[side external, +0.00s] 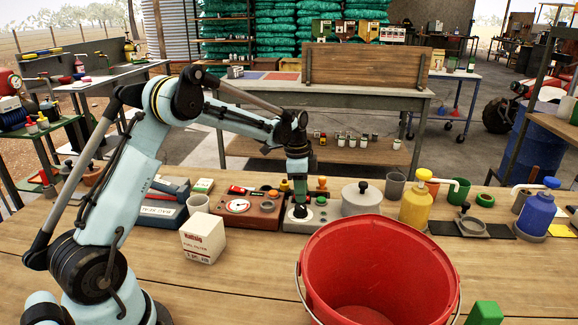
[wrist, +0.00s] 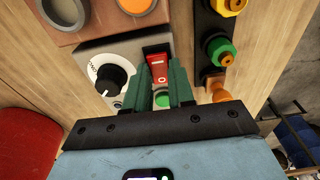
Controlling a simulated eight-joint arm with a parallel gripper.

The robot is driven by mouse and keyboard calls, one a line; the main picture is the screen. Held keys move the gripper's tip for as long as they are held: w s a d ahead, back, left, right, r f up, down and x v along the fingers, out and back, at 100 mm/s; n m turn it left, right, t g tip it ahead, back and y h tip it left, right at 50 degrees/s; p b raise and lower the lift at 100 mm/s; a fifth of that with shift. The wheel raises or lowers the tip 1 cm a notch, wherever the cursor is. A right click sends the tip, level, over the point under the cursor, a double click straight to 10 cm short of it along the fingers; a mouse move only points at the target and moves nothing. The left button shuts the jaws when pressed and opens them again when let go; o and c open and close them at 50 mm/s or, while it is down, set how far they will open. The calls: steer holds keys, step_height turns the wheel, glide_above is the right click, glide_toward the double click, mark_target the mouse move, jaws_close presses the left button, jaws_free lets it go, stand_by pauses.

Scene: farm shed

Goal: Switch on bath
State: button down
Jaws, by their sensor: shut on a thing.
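A grey control box (side external: 325,214) stands on the bench, with a lidded grey pot (side external: 361,198) beside it at the right. In the wrist view the box (wrist: 97,52) carries a black knob (wrist: 111,80) on a white dial, a red switch (wrist: 158,68) marked O, and a green button or lamp (wrist: 162,99). My gripper (side external: 298,186) points down over the box in the side view. In the wrist view its green fingers (wrist: 160,77) are closed around the red switch, one on each side. The finger tips partly hide the switch's sides.
A red-brown gauge box (side external: 248,212) stands just left of the grey box. A large red bucket (side external: 380,265) is in front. Yellow (side external: 416,205) and blue (side external: 538,212) pump bottles stand at the right. A white carton (side external: 203,238) is at the left. Bare bench lies between carton and bucket.

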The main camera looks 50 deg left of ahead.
stand_by(0.3)
steer(key=c, duration=1)
jaws_free()
steer(key=shift+o, duration=0.2)
steer(key=shift+r, duration=0.1)
step_height(320, 180, up, 12)
steer(key=s+a, duration=0.1)
steer(key=shift+s, duration=0.15)
steer(key=shift+a, duration=0.1)
steer(key=shift+g+y, duration=0.4)
steer(key=f, duration=0.4)
steer(key=w+d+f, duration=0.1)
steer(key=f, duration=0.7)
steer(key=shift+w+d+f, duration=0.1)
steer(key=shift+w+d, duration=0.1)
